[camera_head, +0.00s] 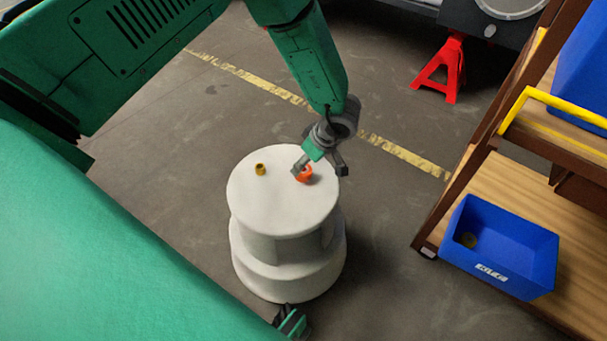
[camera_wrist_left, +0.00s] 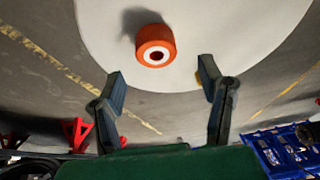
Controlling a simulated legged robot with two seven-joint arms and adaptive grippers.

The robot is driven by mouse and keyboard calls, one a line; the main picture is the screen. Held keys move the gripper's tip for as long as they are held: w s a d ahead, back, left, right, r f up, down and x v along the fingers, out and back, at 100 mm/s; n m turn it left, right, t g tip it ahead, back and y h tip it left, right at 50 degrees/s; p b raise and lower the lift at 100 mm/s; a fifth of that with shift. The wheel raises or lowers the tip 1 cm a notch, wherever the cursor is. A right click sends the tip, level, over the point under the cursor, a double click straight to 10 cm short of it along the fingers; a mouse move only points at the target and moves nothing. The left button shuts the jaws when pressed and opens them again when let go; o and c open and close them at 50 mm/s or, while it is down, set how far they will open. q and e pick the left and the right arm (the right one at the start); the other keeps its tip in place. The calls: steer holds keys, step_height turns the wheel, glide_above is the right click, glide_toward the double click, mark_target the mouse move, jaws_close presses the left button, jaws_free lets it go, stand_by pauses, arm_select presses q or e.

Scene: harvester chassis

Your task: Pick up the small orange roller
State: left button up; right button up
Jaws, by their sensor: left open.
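The small orange roller (camera_head: 304,175) stands on the round white pedestal (camera_head: 282,220), near the right part of its top. In the left wrist view the roller (camera_wrist_left: 155,45) is a short orange cylinder with a pale ring and dark hole. My left gripper (camera_head: 318,168) is over the pedestal's right edge, and one finger partly covers the roller in the head view. In the left wrist view my left gripper (camera_wrist_left: 162,82) is open and empty. The roller lies ahead of its fingertips, roughly between their lines.
A small brass-coloured piece (camera_head: 260,169) stands on the pedestal, left of the roller. A wooden shelf rack at right holds a blue bin (camera_head: 505,250) with a small round item inside. A red jack stand (camera_head: 440,72) is on the floor behind. Open floor surrounds the pedestal.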

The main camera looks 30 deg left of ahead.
mark_target(304, 170)
arm_select(q)
steer(key=shift+a+f, duration=0.25)
steer(key=shift+f, duration=0.25)
steer(key=b+x, duration=0.2)
steer(key=x, duration=0.1)
steer(key=b+x, duration=0.1)
steer(key=shift+w+d+f, duration=0.2)
steer(key=shift+d+f, duration=0.1)
steer(key=shift+f, duration=0.05)
steer(key=shift+r, duration=0.1)
steer(key=shift+c, duration=0.5)
steer(key=shift+a, duration=0.1)
steer(key=c, duration=1.2)
